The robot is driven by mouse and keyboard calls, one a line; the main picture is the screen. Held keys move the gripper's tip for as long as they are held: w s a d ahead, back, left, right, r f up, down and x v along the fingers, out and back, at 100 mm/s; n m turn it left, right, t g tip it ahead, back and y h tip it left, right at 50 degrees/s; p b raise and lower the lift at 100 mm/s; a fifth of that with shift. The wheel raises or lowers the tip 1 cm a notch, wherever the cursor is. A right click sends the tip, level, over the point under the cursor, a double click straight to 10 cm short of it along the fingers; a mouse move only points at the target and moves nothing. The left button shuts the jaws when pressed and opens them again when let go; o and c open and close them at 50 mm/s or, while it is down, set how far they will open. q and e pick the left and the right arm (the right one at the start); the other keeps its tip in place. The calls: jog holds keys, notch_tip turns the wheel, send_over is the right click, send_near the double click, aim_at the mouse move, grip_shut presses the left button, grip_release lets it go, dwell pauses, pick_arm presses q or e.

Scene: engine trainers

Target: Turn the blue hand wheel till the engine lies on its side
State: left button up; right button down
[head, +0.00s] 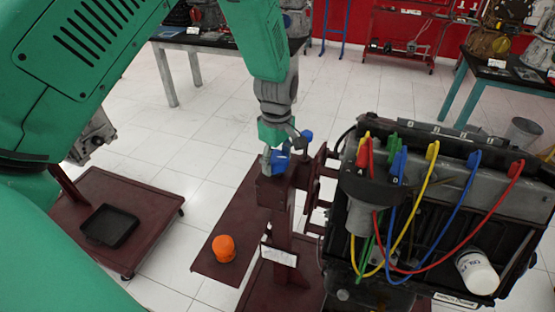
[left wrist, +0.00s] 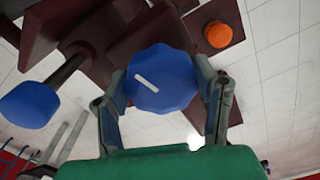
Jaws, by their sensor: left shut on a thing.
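The blue hand wheel (left wrist: 150,92) has a many-sided rim and a white mark on its face. It sits between the two fingers of my left gripper (left wrist: 163,84), which is shut on it at opposite sides of the rim. In the head view my left gripper (head: 282,153) comes down from above onto the wheel (head: 280,162) at the top of the dark red stand (head: 283,215). The engine (head: 440,185) is mounted on the stand's right side, with red, yellow, blue and green cables and a white filter. My right gripper is not in view.
A second blue knob (left wrist: 30,103) on a rod is near the wheel. An orange cap (head: 224,248) lies on the stand's base. A red trolley (head: 150,200) with a black tray (head: 109,226) stands left. Tables with parts stand behind; tiled floor lies between.

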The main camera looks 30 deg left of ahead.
pick_arm(q)
jog(key=m, duration=0.4)
jog(key=shift+w+r+m, duration=0.2)
jog(key=shift+w+m, duration=0.05)
jog(key=shift+m, duration=0.15)
jog(key=m, duration=0.5)
jog(key=shift+s+a, duration=0.1)
jog(key=m, duration=0.5)
jog(key=shift+a+m, duration=0.1)
jog(key=shift+m, duration=0.3)
jog(key=m, duration=0.4)
jog(key=shift+a+m, duration=0.1)
jog(key=shift+m, duration=0.2)
jog(key=m, duration=0.4)
jog(key=shift+m, duration=0.3)
jog(key=m, duration=0.4)
jog(key=shift+a, duration=0.1)
jog(key=m, duration=0.9)
jog(key=shift+w+m, duration=0.2)
jog(key=shift+m, duration=0.2)
